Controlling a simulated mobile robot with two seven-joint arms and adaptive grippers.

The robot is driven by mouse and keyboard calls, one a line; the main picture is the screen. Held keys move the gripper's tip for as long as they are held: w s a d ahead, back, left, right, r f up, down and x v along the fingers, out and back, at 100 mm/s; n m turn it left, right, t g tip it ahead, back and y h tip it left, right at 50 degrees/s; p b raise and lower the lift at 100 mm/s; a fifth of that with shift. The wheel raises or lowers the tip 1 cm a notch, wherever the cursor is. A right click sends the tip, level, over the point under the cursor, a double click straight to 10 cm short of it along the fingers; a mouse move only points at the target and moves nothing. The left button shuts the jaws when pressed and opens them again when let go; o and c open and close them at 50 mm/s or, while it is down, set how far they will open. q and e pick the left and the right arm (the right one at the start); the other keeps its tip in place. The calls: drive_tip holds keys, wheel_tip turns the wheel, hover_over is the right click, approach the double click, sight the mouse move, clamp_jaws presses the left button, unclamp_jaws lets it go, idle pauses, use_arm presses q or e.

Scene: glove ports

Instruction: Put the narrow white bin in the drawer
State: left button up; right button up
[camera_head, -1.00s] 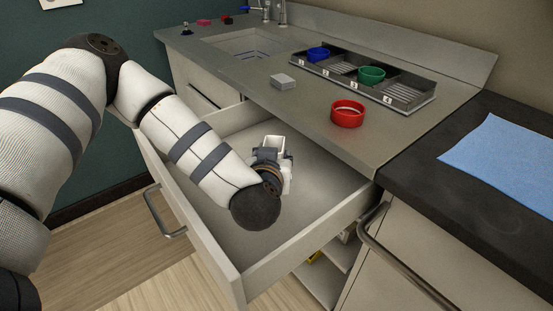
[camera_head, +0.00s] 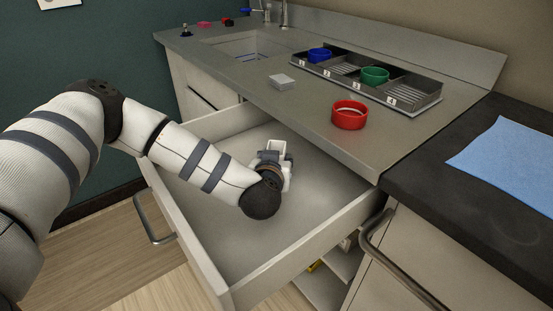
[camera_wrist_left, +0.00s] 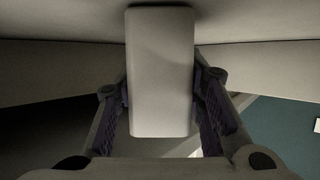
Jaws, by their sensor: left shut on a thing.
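The narrow white bin (camera_head: 277,150) is inside the open drawer (camera_head: 230,237), in the head view. My left gripper (camera_head: 272,163) is shut on it, with the arm reaching in over the drawer's left side. In the left wrist view the bin (camera_wrist_left: 160,72) stands between the two dark finger pads of my left gripper (camera_wrist_left: 160,100). The bin's lower part is partly hidden by the gripper in the head view, so I cannot tell whether it touches the drawer floor. My right gripper is not in view.
A counter above the drawer holds a red ring-shaped container (camera_head: 349,115), a small grey block (camera_head: 282,81) and a slotted tray (camera_head: 410,102) with blue and green cups. A blue cloth (camera_head: 510,160) lies on the dark worktop at right. The drawer floor around the bin is bare.

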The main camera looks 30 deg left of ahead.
use_arm(q)
drive_tip(key=shift+f, duration=0.15)
drive_tip(key=o, duration=1.1)
drive_tip(key=shift+o, duration=0.2)
drive_tip(key=p+v, duration=0.1)
drive_tip(key=v, duration=0.5)
drive_tip(key=p+v, duration=0.1)
drive_tip(key=v, duration=0.5)
drive_tip(key=shift+r, duration=0.25)
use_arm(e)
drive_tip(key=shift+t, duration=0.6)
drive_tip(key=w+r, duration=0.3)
